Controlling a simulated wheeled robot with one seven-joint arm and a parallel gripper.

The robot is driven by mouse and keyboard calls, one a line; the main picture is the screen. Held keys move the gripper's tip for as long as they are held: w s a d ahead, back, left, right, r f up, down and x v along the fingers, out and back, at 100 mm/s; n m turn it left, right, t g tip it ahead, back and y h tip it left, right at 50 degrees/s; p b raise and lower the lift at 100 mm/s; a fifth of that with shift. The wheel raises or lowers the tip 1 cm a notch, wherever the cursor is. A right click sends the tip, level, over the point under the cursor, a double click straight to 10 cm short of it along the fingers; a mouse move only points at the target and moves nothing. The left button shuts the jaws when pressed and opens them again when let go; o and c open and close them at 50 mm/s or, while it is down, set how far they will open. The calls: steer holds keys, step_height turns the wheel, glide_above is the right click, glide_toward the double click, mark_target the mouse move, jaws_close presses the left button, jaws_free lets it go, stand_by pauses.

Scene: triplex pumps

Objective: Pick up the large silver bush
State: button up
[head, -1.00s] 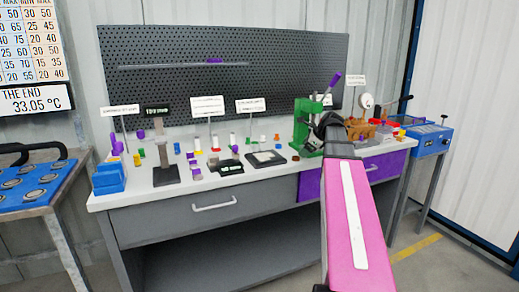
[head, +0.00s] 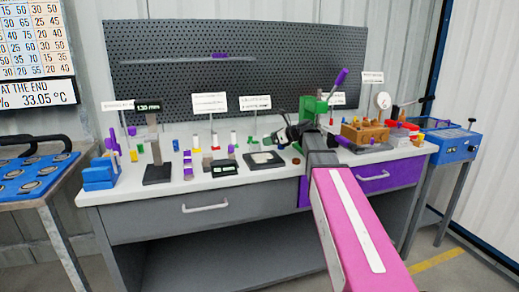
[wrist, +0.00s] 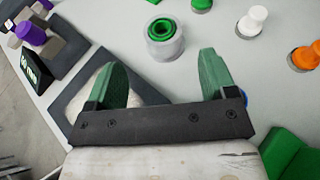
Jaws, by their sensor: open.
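A silver-grey ring-shaped bush (wrist: 165,51) stands on the white bench top in the wrist view, with a green ring-shaped piece inside it. It is just beyond and between my fingertips, not touching them. My gripper (wrist: 160,72) is open and empty, with one green finger on each side. In the head view my gripper (head: 273,138) is low over the bench top, left of the green press. The bush is too small to tell apart there.
A white-topped plate (head: 263,158) lies below my gripper. White (wrist: 252,21) and orange (wrist: 306,57) small parts stand to the right in the wrist view. The green press (head: 312,108) is close on the right. Sign stands line the back.

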mark_target(254, 142)
steer(key=x, duration=1)
steer(key=shift+w, duration=0.1)
steer(key=shift+d, duration=0.1)
steer(key=c, duration=1)
steer(key=shift+c, duration=0.4)
steer(key=shift+r, duration=0.2)
